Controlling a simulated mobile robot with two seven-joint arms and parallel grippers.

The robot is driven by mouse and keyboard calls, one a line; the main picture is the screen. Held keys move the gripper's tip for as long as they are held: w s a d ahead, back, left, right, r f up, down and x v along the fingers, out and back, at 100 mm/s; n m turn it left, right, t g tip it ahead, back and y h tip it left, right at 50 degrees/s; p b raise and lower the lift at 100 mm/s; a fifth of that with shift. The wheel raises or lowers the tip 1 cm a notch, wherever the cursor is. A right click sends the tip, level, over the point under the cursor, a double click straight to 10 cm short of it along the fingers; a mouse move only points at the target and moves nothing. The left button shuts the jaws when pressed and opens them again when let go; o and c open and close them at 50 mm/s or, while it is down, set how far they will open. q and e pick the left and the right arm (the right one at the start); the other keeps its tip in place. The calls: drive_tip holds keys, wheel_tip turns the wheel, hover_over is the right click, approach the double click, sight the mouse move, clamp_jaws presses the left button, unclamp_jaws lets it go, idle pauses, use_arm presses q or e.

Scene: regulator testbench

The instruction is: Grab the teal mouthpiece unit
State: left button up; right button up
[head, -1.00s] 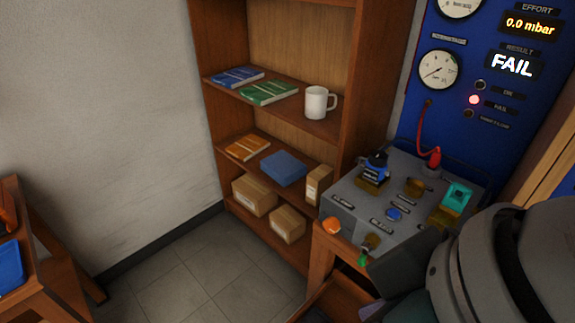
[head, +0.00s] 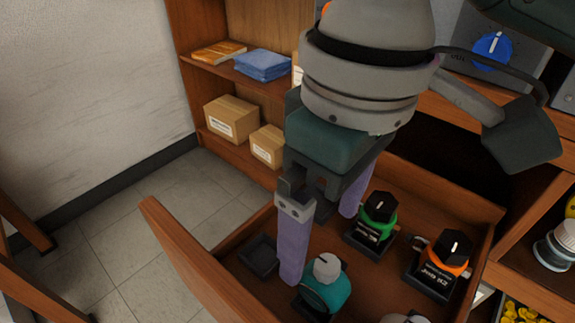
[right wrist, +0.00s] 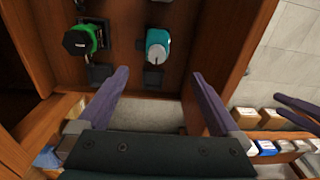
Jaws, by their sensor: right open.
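The teal mouthpiece unit (head: 322,287), with a pale knob on top, stands in an open wooden drawer in the head view. It also shows in the right wrist view (right wrist: 157,46), beyond the fingertips and roughly between their lines. My right gripper (head: 320,245) is open and empty, with two purple fingers pointing down over the drawer. My left gripper is not in view.
A green unit (head: 377,217) and an orange unit (head: 443,265) stand on dark bases in the same drawer. An empty dark base (head: 259,256) lies left of the finger. The drawer's wooden wall (head: 190,258) rises on the left. A shelf with boxes (head: 232,119) stands behind.

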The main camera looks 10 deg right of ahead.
sight(329, 254)
drive_tip(key=f, duration=0.1)
drive_tip(key=f+b, duration=0.1)
drive_tip(key=d+f+b, duration=0.1)
drive_tip(key=shift+w+d+f+h, duration=0.1)
drive_tip(key=shift+w+f+h, duration=0.1)
drive_tip(key=shift+w+h, duration=0.15)
wheel_tip(329, 254, down, 4)
drive_tip(key=shift+f+b, duration=0.15)
drive_tip(key=shift+b, duration=0.75)
drive_tip(key=f+b, duration=0.2)
drive_tip(key=f, duration=0.1)
drive_tip(key=f+b, duration=0.1)
drive_tip(key=f, duration=0.1)
drive_tip(key=shift+s+d+f, duration=0.1)
drive_tip(key=shift+s+d, duration=0.1)
drive_tip(key=shift+s, duration=0.05)
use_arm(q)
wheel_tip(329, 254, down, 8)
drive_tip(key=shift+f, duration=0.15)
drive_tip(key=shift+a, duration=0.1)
use_arm(e)
drive_tip(key=shift+c, duration=0.2)
drive_tip(key=c, duration=1.5)
